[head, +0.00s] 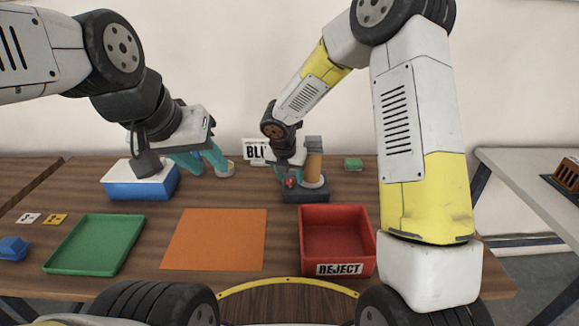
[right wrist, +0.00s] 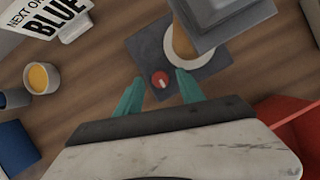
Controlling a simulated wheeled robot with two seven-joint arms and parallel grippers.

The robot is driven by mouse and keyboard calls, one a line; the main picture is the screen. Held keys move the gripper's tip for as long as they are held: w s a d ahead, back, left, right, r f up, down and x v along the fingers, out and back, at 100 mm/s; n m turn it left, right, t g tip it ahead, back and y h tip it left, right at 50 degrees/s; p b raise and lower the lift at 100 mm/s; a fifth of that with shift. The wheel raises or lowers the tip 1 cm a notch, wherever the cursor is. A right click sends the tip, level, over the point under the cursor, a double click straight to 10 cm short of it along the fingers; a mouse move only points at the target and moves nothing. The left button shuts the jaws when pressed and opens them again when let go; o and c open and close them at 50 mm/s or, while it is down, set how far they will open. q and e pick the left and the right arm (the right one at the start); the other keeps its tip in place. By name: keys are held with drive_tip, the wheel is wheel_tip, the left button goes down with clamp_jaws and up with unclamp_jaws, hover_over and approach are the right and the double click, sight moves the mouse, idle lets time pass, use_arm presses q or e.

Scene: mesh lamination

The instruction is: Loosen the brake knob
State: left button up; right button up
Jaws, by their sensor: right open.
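The brake knob (right wrist: 160,80) is small, round and red with a pale mark, on the dark grey base (right wrist: 145,45) of a stand holding an orange-tan roll (right wrist: 183,45). In the head view the red knob (head: 291,183) shows small at the front of the stand. My right gripper (right wrist: 161,86) is open, with one teal finger on each side of the knob. Whether either finger touches it I cannot tell. My left gripper (head: 210,173) has its teal fingers apart near the blue and white box (head: 140,187).
A red REJECT bin (head: 337,222) stands in front of the roll stand. An orange sheet (head: 214,240) and a green tray (head: 95,245) lie to its left. A cup (right wrist: 40,78) and a BLUE sign (right wrist: 60,18) are near the stand.

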drive_tip(key=v, duration=0.7)
drive_tip(key=shift+r, duration=0.2)
drive_tip(key=shift+s, duration=0.1)
drive_tip(key=s+d+r+m, duration=1.2)
drive_tip(key=r+m, duration=0.1)
drive_tip(key=m, duration=0.4)
drive_tip(key=s+d+r+m+t+y, duration=0.2)
drive_tip(key=s+r+m+y, duration=0.1)
drive_tip(key=s+m, duration=1)
drive_tip(key=shift+d+r+m, duration=0.15)
drive_tip(key=shift+r+m, duration=0.05)
drive_tip(key=shift+m, duration=0.8)
